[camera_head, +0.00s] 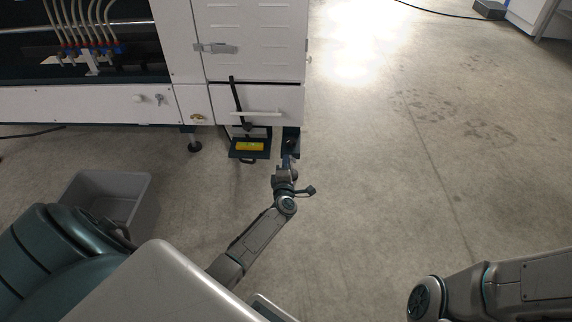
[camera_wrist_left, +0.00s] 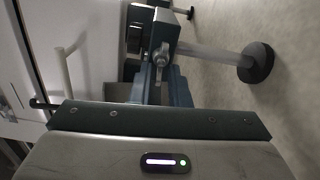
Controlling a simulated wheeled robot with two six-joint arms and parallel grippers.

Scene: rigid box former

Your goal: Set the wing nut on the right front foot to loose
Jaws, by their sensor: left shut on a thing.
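The right front foot has a pale stem and a round black pad (camera_wrist_left: 257,62), seen lying sideways in the left wrist view. A dark bracket stands at the stem's upper end. The small silver wing nut (camera_wrist_left: 161,54) sits at this bracket. My left gripper (camera_head: 289,162) reaches up to the machine's lower right corner in the head view. In the left wrist view its two blue-grey fingers (camera_wrist_left: 162,72) are shut on the wing nut. In the head view the gripper hides the wing nut. My right gripper is out of view; only part of that arm shows.
The white machine (camera_head: 255,50) stands above the foot. A yellow level (camera_head: 250,147) lies on a dark plate left of my left gripper. A grey bin (camera_head: 140,190) stands on the floor at left.

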